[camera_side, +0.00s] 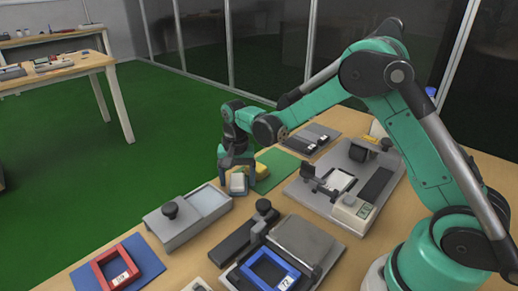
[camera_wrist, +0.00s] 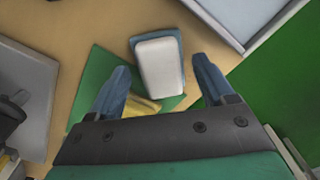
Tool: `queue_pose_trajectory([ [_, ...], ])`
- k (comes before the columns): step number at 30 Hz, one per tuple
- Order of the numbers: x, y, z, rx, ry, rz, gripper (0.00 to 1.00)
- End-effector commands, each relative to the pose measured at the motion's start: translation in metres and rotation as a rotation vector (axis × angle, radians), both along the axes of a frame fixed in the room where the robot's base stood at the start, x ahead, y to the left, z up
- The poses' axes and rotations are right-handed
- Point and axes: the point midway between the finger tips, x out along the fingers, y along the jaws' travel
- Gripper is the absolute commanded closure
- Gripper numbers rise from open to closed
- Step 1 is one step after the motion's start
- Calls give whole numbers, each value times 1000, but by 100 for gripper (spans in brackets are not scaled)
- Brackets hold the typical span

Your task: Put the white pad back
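The white pad (camera_wrist: 160,70) has rounded corners and a blue-grey layer showing along its edge. In the wrist view it lies ahead of my gripper (camera_wrist: 161,68), in line with the gap between the two blue fingers. The fingers are spread wider than the pad, with a gap on each side. In the side view the pad (camera_side: 238,184) shows just below my gripper (camera_side: 236,164), near the table's far edge. A yellow block (camera_side: 261,171) is right beside it, on or at the edge of a green mat (camera_side: 281,163). I cannot tell its exact contact with the pad.
A grey tray unit with a black knob (camera_side: 171,210) stands left of the pad. A red frame (camera_side: 114,268) lies on a blue mat further left. A blue-framed tray (camera_side: 268,273) is in front. A grey apparatus with a scale (camera_side: 351,211) stands to the right.

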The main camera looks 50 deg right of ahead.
Motion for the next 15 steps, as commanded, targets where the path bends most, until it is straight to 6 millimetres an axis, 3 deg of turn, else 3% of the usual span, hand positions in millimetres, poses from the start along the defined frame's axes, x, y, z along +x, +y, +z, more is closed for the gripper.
queue_pose_trajectory([
  [8,0,0,7,0,0,0,25],
  [15,0,0,55,0,0,0,25],
])
